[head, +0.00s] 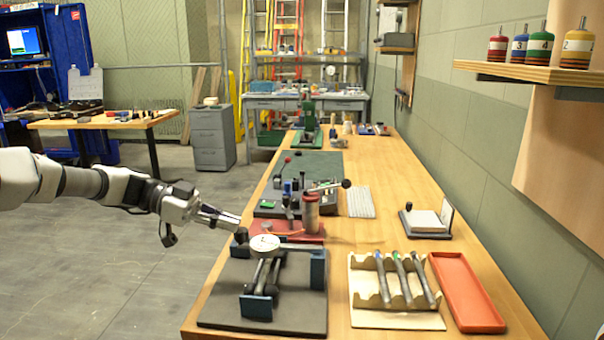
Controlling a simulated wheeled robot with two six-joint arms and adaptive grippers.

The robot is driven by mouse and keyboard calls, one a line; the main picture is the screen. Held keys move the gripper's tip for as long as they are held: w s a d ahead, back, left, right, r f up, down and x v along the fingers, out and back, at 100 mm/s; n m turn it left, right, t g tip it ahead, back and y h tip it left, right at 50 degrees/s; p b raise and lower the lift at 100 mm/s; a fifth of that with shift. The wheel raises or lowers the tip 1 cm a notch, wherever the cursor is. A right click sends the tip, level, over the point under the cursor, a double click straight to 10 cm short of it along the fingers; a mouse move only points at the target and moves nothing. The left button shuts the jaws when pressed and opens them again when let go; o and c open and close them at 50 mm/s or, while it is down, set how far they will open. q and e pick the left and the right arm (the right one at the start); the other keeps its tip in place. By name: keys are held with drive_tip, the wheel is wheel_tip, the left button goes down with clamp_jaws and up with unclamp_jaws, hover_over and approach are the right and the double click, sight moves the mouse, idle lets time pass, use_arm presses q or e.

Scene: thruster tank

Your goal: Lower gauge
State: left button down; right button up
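The gauge (265,244) is a round white dial. It sits over a dark metal fixture with blue end blocks on a dark grey base plate (222,306) at the near left of the bench. A small dark knob (241,237) stands at the gauge's left side. My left gripper (232,219) reaches in from the left, its fingertips just above this knob. I cannot tell whether they touch it or whether the fingers are open or shut. My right gripper is out of view.
To the right are a wooden rack (360,313) with several tools, a red tray (467,290) and a white block on a stand (425,223). Bench between is clear.

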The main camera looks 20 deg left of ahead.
use_arm(q)
drive_tip(key=s+a+r+p, duration=0.1)
drive_tip(key=s+a+r, duration=0.1)
drive_tip(key=a+r, duration=0.4)
drive_tip(key=v, duration=0.3)
drive_tip(key=shift+a+f, duration=0.3)
drive_tip(key=shift+a, duration=0.05)
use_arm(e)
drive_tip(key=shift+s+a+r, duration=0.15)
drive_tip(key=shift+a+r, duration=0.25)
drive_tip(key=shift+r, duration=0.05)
